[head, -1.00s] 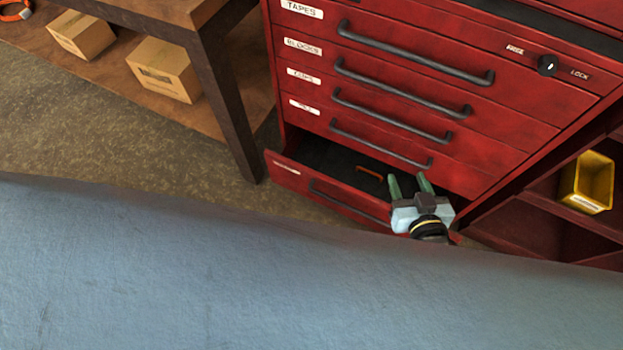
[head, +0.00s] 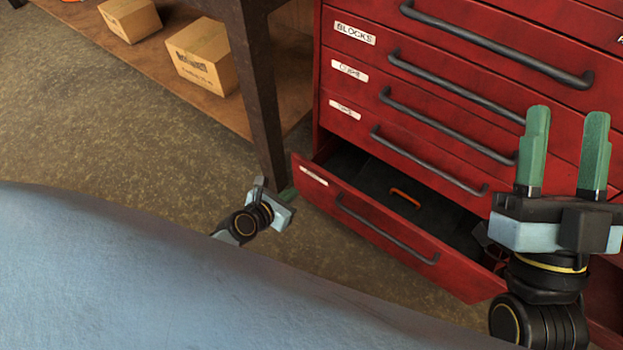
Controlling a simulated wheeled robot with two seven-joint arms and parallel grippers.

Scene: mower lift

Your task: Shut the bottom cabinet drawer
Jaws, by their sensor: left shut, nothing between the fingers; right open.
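The bottom cabinet drawer (head: 375,228) is pulled out of the red cabinet, with a dark handle on its front. An orange-handled item (head: 405,198) lies on its dark floor. My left gripper (head: 288,194) is shut and empty, low beside the drawer front's left end; I cannot tell whether it touches. My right gripper (head: 564,155) is open and empty, its green fingers pointing up in the picture. It appears large and near the camera, in front of the cabinet's right side, and hides the drawer's right end in part.
The red cabinet (head: 455,120) has several shut drawers above. A wooden bench with a dark leg (head: 257,95) stands to its left, with two cardboard boxes (head: 202,58) (head: 130,18) on its lower shelf. Brown floor (head: 120,130) is clear at left.

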